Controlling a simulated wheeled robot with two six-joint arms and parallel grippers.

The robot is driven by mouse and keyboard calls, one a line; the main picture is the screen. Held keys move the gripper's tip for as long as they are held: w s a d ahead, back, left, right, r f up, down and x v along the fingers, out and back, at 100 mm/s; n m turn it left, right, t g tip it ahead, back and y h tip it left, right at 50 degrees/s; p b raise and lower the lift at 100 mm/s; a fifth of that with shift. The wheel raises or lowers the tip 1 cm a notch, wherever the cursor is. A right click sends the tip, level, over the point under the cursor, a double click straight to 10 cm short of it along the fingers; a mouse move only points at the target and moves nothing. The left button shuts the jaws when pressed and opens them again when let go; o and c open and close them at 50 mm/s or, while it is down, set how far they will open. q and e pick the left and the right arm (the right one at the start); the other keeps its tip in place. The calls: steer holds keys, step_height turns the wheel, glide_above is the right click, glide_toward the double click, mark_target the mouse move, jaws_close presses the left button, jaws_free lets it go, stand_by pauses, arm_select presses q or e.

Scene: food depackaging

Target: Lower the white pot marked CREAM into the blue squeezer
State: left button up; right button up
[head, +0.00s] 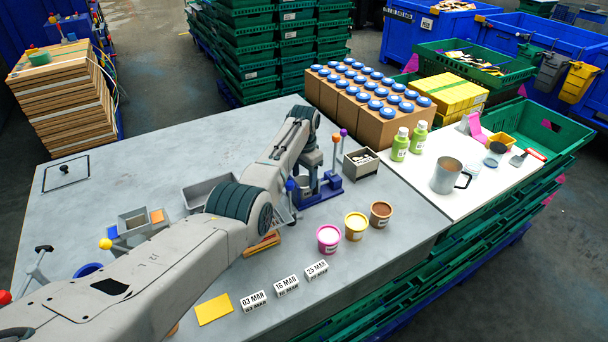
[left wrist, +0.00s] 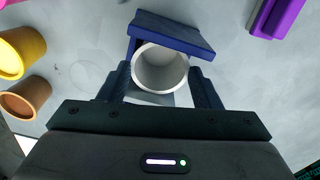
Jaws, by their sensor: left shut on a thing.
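The white pot (left wrist: 160,68) is between my left fingers in the left wrist view, its round opening facing the camera; no CREAM marking is readable. My left gripper (left wrist: 162,88) is shut on it. The blue squeezer (left wrist: 172,30) shows as a blue plate just beyond the pot's rim, with part of the pot overlapping it. In the head view the squeezer (head: 322,194) stands on the grey table, and my left gripper (head: 309,180) is right at it, partly hiding it. How deep the pot sits in the squeezer cannot be told. My right gripper is not in view.
Pink (head: 328,239), yellow (head: 356,226) and brown (head: 381,214) pots stand in front of the squeezer. A grey box (head: 360,164) is close on its right. Date blocks (head: 287,286) and a yellow card (head: 214,309) lie near the front edge. A jug (head: 446,176) stands farther right.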

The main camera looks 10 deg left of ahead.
arm_select(q)
steer(key=o, duration=1.5)
